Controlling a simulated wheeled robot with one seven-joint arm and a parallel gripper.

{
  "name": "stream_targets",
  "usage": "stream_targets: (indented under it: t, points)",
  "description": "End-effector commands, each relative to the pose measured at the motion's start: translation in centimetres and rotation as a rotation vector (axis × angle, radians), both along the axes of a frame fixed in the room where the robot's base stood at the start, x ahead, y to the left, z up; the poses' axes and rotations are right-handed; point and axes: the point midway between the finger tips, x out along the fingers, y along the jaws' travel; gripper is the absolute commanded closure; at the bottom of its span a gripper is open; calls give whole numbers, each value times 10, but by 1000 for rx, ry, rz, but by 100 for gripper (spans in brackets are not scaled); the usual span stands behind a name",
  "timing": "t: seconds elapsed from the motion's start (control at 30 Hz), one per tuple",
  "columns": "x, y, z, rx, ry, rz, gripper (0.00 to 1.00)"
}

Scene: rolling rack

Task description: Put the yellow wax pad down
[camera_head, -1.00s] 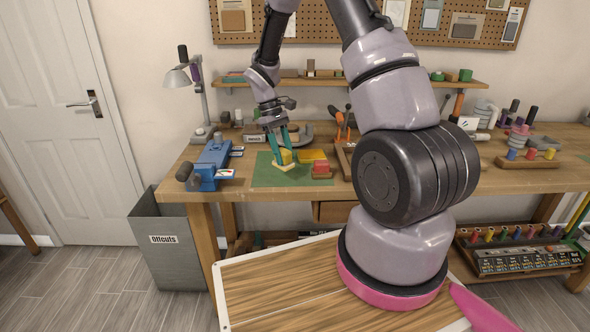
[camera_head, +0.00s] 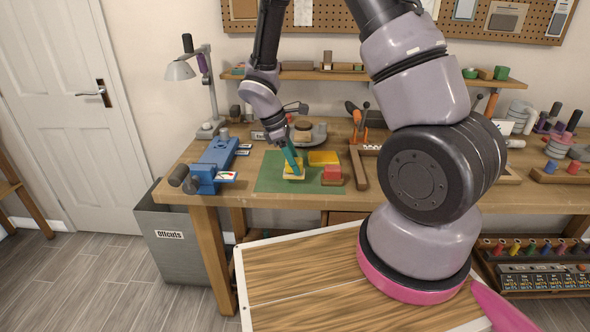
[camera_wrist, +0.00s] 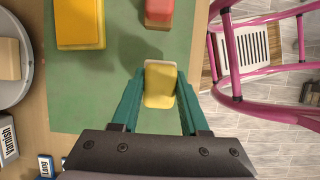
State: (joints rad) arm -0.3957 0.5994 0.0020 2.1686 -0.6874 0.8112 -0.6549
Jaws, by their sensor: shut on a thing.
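The yellow wax pad (camera_wrist: 160,85) is between the teal fingers of my gripper (camera_wrist: 160,78) in the wrist view, with a pale edge showing at its ends. In the head view my gripper (camera_head: 294,170) points down at the green mat (camera_head: 268,181), and the pad is partly hidden by a finger. A pale block or base (camera_head: 293,177) shows right under it. I cannot tell whether the pad touches what is below. My gripper is shut on the pad.
A yellow-orange tray (camera_head: 324,157) and a red block on a wooden base (camera_head: 332,175) are close by on the mat. A blue vise (camera_head: 215,163) is to the left. A wooden square (camera_head: 358,165) is to the right. The mat's front left is bare.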

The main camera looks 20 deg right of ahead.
Motion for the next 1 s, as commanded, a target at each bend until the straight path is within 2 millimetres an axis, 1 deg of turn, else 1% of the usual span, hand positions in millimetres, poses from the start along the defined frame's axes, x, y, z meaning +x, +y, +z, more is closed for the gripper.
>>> stream_targets:
  t: [0.03,0.1,0.17,0.5,0.53,0.6,0.87,1.0]
  points:
    - [-1,0,-9,-2,4,1,100]
    - [-1,0,-19,-2,4,1,100]
    - [0,0,-23,-1,2,-1,100]
    - [0,0,-27,-1,1,0,100]
    - [0,0,-27,-1,1,0,48]
    - [0,0,-26,-1,1,0,26]
    - [0,0,-26,-1,1,-1,26]
    - [1,1,-20,1,-1,-2,26]
